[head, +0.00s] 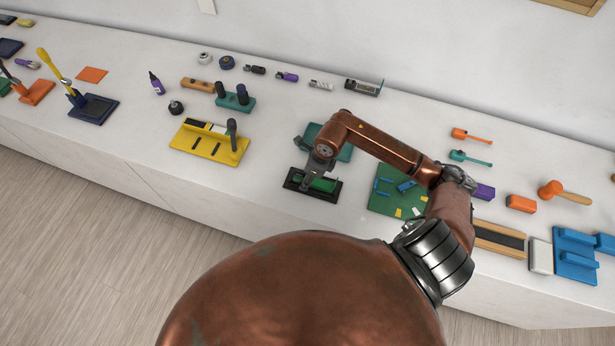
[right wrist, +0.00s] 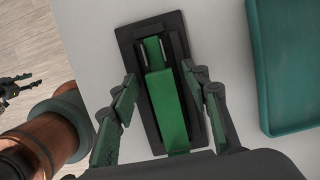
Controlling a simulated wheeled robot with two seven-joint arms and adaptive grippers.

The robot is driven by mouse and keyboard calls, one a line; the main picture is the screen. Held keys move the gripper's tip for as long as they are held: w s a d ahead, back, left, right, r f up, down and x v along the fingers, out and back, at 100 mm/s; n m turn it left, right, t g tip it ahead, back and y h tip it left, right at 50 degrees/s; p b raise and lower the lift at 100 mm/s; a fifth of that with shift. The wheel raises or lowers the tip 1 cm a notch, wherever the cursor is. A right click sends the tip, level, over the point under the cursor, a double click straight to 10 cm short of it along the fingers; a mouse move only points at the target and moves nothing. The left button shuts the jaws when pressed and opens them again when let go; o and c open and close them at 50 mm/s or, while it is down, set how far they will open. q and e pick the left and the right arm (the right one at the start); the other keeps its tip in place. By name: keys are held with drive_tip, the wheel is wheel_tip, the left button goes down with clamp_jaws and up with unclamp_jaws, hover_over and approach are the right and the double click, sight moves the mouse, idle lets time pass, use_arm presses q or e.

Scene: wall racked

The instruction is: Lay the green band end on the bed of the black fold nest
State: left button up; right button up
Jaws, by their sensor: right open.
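The black fold nest (head: 291,184) lies on the white counter, and it fills the middle of the right wrist view (right wrist: 126,38). The green band (right wrist: 167,108) runs lengthwise along the nest, between its dark side walls. Its narrower far end (right wrist: 154,57) sits between two small pale metal parts. I cannot tell how closely it touches the bed. My right gripper (right wrist: 167,108) is open, with one finger on each side of the band and a gap to it. In the head view the right gripper (head: 318,176) partly covers nest and band. A dark claw, apparently my left gripper (right wrist: 15,88), shows small at the left edge.
A teal tray (right wrist: 262,70) stands close beside the nest. A green board (head: 385,204) with small blue and yellow pieces is to the right. A yellow fixture (head: 205,151) is to the left. Bare counter (head: 262,185) lies left of the nest.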

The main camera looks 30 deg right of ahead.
drive_tip(key=v, duration=1.2)
idle(0.4)
